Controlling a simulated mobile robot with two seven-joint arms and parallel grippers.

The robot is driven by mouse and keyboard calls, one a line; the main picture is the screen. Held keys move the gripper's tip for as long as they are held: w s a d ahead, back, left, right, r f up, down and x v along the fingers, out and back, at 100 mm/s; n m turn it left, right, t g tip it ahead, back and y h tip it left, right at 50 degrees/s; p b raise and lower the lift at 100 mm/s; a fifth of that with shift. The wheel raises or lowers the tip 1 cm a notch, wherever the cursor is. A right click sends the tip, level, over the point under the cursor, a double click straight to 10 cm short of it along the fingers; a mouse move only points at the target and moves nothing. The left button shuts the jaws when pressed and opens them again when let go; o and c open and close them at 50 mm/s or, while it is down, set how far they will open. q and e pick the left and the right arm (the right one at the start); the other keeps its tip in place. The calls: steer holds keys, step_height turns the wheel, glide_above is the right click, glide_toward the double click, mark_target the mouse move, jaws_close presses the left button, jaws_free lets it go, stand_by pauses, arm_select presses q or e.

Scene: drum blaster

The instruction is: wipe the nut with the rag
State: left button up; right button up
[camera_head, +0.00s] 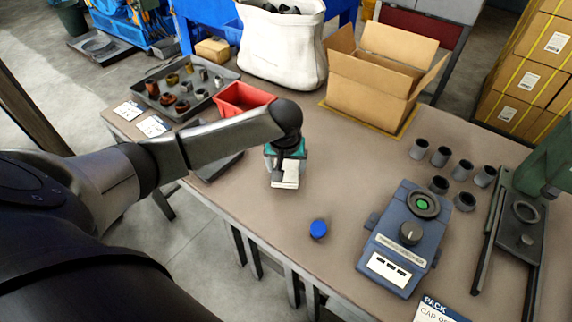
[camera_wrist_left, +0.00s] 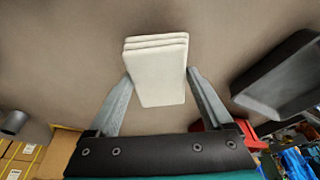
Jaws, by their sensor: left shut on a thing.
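My left gripper (camera_head: 286,170) is over the table's left half, pointing down. It is shut on a white folded rag (camera_head: 290,182), whose layers show between the two fingers in the left wrist view (camera_wrist_left: 157,68). I cannot tell whether the rag touches the table. Several brown and grey metal parts (camera_head: 168,99) lie in a dark tray at the back left; I cannot tell for sure which is the nut. My right gripper is not in view.
A red bin (camera_head: 243,97) and a black tray (camera_wrist_left: 275,80) are near my left arm. An open cardboard box (camera_head: 365,93) and white bag stand behind. A blue cap (camera_head: 318,228), a blue device (camera_head: 398,245) and several grey cylinders (camera_head: 441,156) are to the right.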

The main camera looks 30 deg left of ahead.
arm_select(q)
steer(key=shift+f, duration=0.35)
steer(key=shift+w+a, duration=0.25)
steer(key=shift+w, duration=0.25)
steer(key=shift+w+a, duration=0.25)
steer(key=shift+w, duration=0.25)
steer(key=shift+s, duration=0.1)
steer(key=shift+s+d+r+p, duration=0.15)
steer(key=shift+s+d+p, duration=0.15)
steer(key=shift+p, duration=0.25)
steer(key=s+p, duration=0.1)
steer(key=s+d+p, duration=0.1)
steer(key=s+p, duration=0.1)
steer(key=p, duration=0.1)
steer(key=shift+s+d, duration=0.1)
steer(key=shift+d, duration=0.15)
